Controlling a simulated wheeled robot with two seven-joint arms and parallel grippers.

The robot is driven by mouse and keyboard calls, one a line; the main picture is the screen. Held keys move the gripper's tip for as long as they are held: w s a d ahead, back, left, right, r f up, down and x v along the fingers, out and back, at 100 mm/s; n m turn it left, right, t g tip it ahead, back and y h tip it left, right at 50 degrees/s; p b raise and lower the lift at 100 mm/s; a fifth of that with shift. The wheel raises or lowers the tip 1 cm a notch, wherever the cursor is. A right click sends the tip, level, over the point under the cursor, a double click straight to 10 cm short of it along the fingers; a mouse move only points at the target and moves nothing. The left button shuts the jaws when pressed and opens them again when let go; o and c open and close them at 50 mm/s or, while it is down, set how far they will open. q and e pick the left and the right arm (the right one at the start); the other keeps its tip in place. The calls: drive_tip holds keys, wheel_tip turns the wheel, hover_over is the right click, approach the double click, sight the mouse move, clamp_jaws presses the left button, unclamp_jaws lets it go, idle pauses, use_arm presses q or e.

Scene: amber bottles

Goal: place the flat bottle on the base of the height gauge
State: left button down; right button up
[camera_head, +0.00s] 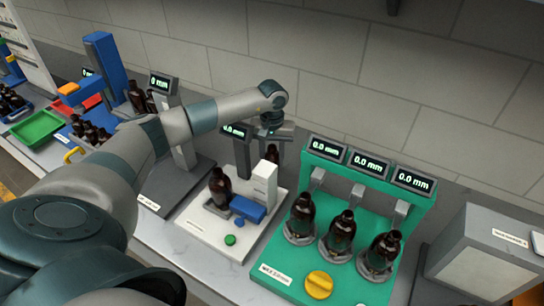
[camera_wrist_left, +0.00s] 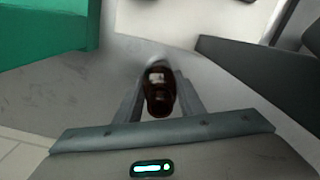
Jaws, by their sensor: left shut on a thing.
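My left gripper (camera_head: 272,134) is behind the white fixture, its fingers pointing down. It is shut on a dark amber bottle (camera_head: 272,154), mostly hidden by the white block in the head view. In the left wrist view the bottle (camera_wrist_left: 158,92) is between the two fingers (camera_wrist_left: 158,98); whether it touches the surface below I cannot tell. A grey gauge with a "0 mm" display (camera_head: 162,83) stands left of the gripper. Its flat dark base (camera_head: 178,188) is empty in the visible part. My right gripper is not in view.
A white fixture (camera_head: 205,232) holds another amber bottle (camera_head: 220,187). A green stand (camera_head: 272,265) with several bottles and displays is at the right, beside a grey box (camera_head: 480,255). A display post (camera_head: 238,150) stands left of my gripper. Several bottles and a green tray (camera_head: 38,128) are far left.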

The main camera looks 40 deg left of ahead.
use_arm(q)
drive_tip(key=shift+f, duration=0.3)
drive_tip(key=shift+f, duration=0.1)
drive_tip(key=shift+b, duration=0.3)
drive_tip(key=c, duration=1.2)
unclamp_jaws()
drive_tip(key=shift+r, duration=0.2)
